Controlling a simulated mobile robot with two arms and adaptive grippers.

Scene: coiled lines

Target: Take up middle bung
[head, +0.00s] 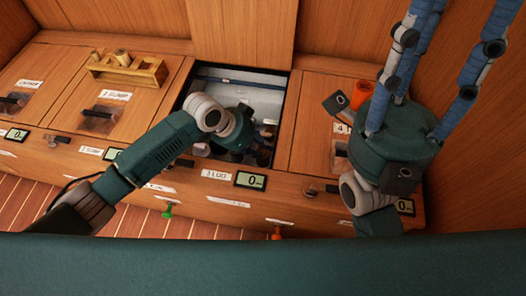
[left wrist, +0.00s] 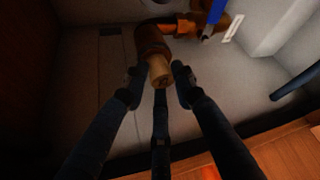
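The bung (left wrist: 159,71) is a pale, cork-like plug with a wider brown part (left wrist: 151,40) behind it. It lies inside the open middle compartment (head: 285,88). My left gripper (head: 238,140) reaches down into that compartment and hides most of its contents in the head view. In the left wrist view, its dark fingertips (left wrist: 158,80) stand on either side of the bung, with a narrow gap visible. A third finger is below it. My right gripper (head: 455,20) is raised at the right, its long blue fingers spread apart, tips cut off by the frame.
A wooden rack (head: 128,72) with a cylinder in it stands on the left lid. An orange cylinder (head: 362,92) is on the right lid. A blue item (left wrist: 215,14) lies near the bung. Compartment walls stand close around my left gripper.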

